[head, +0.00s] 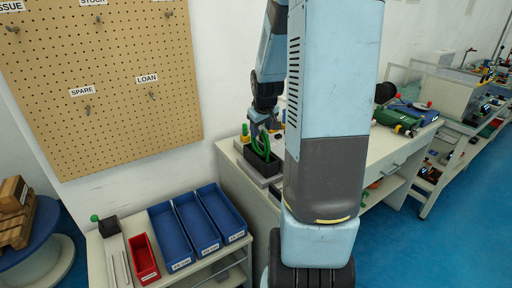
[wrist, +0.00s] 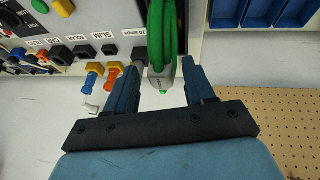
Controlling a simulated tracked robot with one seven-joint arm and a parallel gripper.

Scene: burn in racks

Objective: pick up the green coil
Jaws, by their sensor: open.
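The green coil (head: 261,146) is a looped green cable by a dark block on the bench top, just below my gripper (head: 264,125) in the head view. In the wrist view the coil (wrist: 163,35) hangs into the top centre, with a grey end piece at its bottom. My gripper (wrist: 160,72) is open, its blue fingers on either side of the coil's lower end. My arm hides part of the bench in the head view.
A grey socket panel (wrist: 100,28) with orange and yellow plugs (wrist: 93,72) is close to the left finger. Blue bins (head: 197,222) and a red bin (head: 144,258) stand on a lower shelf at front left. A pegboard (head: 110,75) covers the wall.

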